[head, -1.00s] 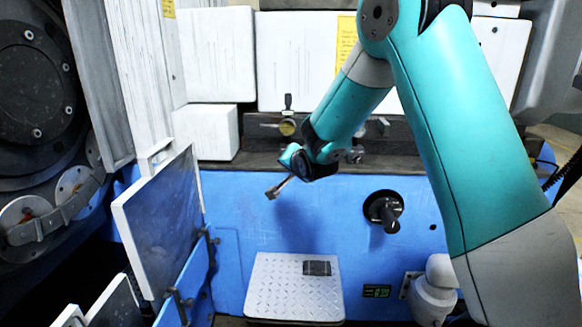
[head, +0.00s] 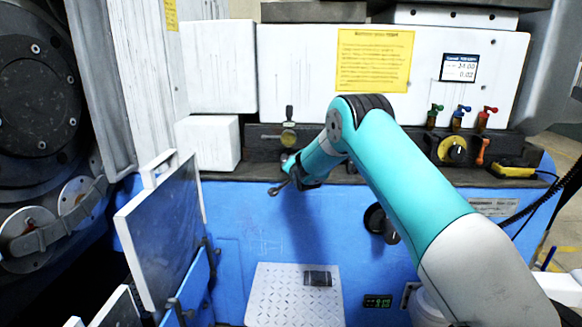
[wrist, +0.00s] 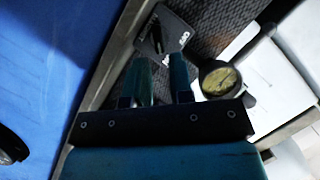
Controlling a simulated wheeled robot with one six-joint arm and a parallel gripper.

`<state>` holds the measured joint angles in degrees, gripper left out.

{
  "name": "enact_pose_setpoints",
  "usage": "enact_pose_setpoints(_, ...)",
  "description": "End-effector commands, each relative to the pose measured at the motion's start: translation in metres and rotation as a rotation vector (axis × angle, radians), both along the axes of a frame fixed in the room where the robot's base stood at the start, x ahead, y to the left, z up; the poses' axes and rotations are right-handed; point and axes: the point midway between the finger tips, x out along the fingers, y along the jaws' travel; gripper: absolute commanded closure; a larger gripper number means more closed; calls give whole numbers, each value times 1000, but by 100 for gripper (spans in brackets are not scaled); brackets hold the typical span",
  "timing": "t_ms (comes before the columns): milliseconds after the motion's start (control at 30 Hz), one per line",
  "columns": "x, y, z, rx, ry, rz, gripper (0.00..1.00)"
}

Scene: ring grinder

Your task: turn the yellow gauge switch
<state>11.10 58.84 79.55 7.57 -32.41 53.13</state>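A round gauge with a yellowish face (head: 289,138) sits on the dark ledge at the back of the blue machine, with a dark upright handle (head: 289,113) above it. In the wrist view the gauge (wrist: 221,80) is right of my fingers. A dark plate with white lettering and a small black lever (wrist: 157,40) lies ahead of them. My gripper (head: 277,190) hangs in front of the ledge, below the gauge. In the wrist view its two fingers (wrist: 160,80) stand apart with nothing between them. I see no contact with the gauge or lever.
A yellow dial (head: 453,150) and several coloured small valves (head: 458,116) are at the right. A black knob (head: 378,220) sticks out from the blue front. White blocks (head: 208,143) and a tilted panel (head: 160,232) stand left.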

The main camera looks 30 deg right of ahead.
Motion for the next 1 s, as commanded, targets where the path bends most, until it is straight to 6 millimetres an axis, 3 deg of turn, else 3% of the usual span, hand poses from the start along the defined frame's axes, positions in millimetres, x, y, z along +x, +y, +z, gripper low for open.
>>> enact_pose_setpoints(233,23,-7,-7,1,0,0,79)
enact_pose_setpoints(633,28,-9,-8,0,1,1,79)
enact_pose_setpoints(733,28,-9,-8,0,1,1,100)
enact_pose_setpoints(1000,28,-8,-8,-7,5,1,100)
